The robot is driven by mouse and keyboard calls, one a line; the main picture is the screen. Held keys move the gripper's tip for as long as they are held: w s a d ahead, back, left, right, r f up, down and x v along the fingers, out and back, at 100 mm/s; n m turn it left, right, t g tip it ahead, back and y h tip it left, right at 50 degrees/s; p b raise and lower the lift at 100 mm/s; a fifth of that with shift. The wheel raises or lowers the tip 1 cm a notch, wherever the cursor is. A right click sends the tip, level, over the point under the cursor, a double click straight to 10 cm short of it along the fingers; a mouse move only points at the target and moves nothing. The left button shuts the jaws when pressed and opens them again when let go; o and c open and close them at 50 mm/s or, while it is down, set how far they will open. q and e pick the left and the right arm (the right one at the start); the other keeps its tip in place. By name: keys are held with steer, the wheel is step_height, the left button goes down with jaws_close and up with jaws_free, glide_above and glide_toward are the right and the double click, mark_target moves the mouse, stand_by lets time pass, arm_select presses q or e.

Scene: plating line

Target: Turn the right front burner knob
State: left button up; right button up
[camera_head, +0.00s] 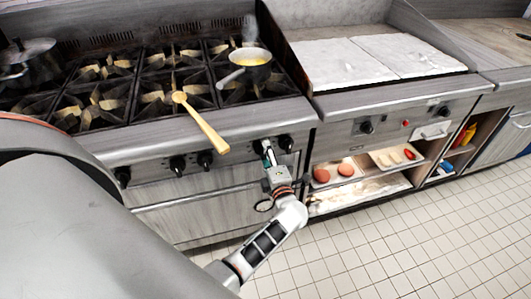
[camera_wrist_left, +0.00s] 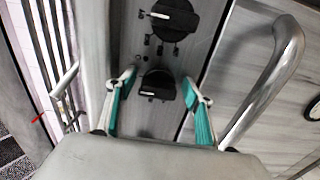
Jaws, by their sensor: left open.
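Black burner knobs sit in a row along the stove's front panel. My left gripper (camera_head: 266,152) is at the right part of this panel, open. In the left wrist view, its two teal-padded fingers (camera_wrist_left: 160,100) stand on either side of a black knob (camera_wrist_left: 158,85), with gaps between pads and knob. In the head view the gripper mostly hides that knob. Another black knob (camera_head: 286,143) is just to its right; it also shows at the top of the wrist view (camera_wrist_left: 172,15). I cannot tell which of the two is the right front one. My right gripper is not in view.
A steaming pan (camera_head: 249,68) stands on the right rear burner. A wooden spoon (camera_head: 203,124) lies over the stove's front edge, its handle sticking out. The oven handle (camera_wrist_left: 270,80) runs close beside the gripper. A griddle (camera_head: 345,60) and open shelves (camera_head: 352,193) are to the right.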

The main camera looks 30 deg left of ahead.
arm_select(q)
steer(key=v, duration=0.8)
steer(key=shift+s+d+f, duration=0.1)
steer(key=shift+s+d, duration=0.05)
steer(key=shift+d, duration=0.05)
stand_by(0.3)
